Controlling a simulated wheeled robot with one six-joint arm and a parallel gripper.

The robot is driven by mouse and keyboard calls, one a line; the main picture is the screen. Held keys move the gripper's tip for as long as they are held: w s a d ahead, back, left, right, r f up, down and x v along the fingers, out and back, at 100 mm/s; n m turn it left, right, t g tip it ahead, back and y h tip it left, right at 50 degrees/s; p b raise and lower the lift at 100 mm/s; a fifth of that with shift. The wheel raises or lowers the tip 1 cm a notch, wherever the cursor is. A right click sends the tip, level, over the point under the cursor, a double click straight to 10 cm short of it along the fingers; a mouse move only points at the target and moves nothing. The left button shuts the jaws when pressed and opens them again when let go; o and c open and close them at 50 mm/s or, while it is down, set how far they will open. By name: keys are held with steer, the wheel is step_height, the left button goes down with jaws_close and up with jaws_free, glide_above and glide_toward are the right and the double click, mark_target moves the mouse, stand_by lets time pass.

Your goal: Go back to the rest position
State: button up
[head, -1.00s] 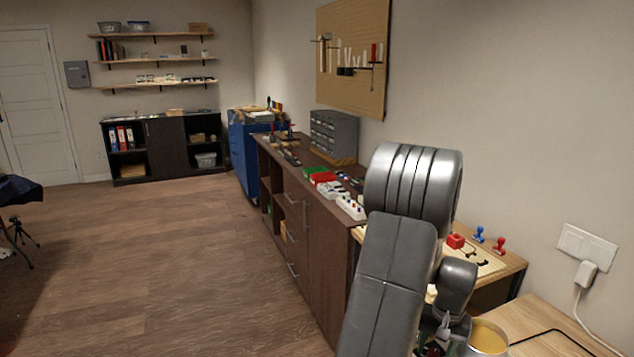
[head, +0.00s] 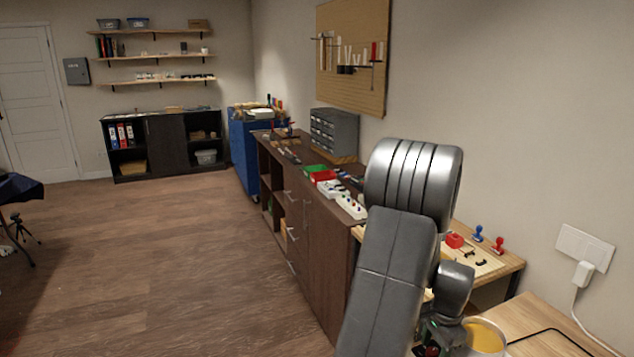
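My folded grey arm stands in the right half of the head view. Its lower links run down to the bottom edge, where small green and red details show near the wrist. The fingers of my gripper do not show; they are below the picture or behind the arm. A pot with yellow-orange contents (head: 486,337) stands just right of my wrist, on the near wooden table (head: 545,325).
A dark cabinet (head: 318,250) runs along the right wall, with a green and red tray (head: 318,174) and white boxes on top. A wooden bench (head: 505,262) holds red and blue stamps (head: 478,233).

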steer(key=shift+m, duration=0.8)
step_height(320, 180, up, 5)
steer(key=shift+s+r, duration=0.15)
steer(key=shift+r, duration=0.2)
steer(key=shift+s, duration=0.1)
